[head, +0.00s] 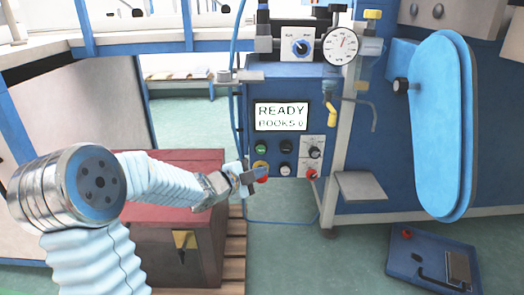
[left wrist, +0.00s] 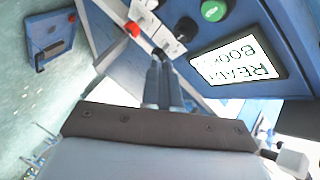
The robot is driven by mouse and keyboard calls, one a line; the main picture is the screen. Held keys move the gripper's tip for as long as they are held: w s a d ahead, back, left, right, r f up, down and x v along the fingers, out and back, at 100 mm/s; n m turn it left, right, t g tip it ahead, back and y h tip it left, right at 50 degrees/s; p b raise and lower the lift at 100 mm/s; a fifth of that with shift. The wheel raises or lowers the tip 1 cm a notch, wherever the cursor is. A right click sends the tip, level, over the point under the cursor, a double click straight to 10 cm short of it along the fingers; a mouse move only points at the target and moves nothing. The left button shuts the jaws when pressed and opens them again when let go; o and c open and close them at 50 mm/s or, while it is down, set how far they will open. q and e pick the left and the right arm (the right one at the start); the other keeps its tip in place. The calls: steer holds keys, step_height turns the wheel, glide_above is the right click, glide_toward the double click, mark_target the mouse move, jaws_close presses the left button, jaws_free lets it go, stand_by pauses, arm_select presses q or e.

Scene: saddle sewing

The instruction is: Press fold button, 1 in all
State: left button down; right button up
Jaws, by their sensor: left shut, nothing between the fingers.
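The blue control panel (head: 290,190) of the machine carries a lit screen (head: 281,116) reading "READY" and "BOOKS 0". My right gripper is not in view.
A white plate with knobs (head: 314,152) sits right of the buttons. A gauge (head: 341,45) and a selector box (head: 301,46) stand on top. A red-topped chest (head: 175,210) is below my left arm. A blue pedal unit (head: 432,258) lies on the floor at right.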

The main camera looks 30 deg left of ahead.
mark_target(261, 149)
arm_select(q)
steer(key=w+a+p, duration=0.4)
steer(key=w, duration=0.3)
steer(key=shift+w+a, duration=0.15)
steer(key=shift+a, duration=0.1)
steer(key=shift+w, duration=0.1)
stand_by(1.9)
steer(key=shift+w+a, duration=0.25)
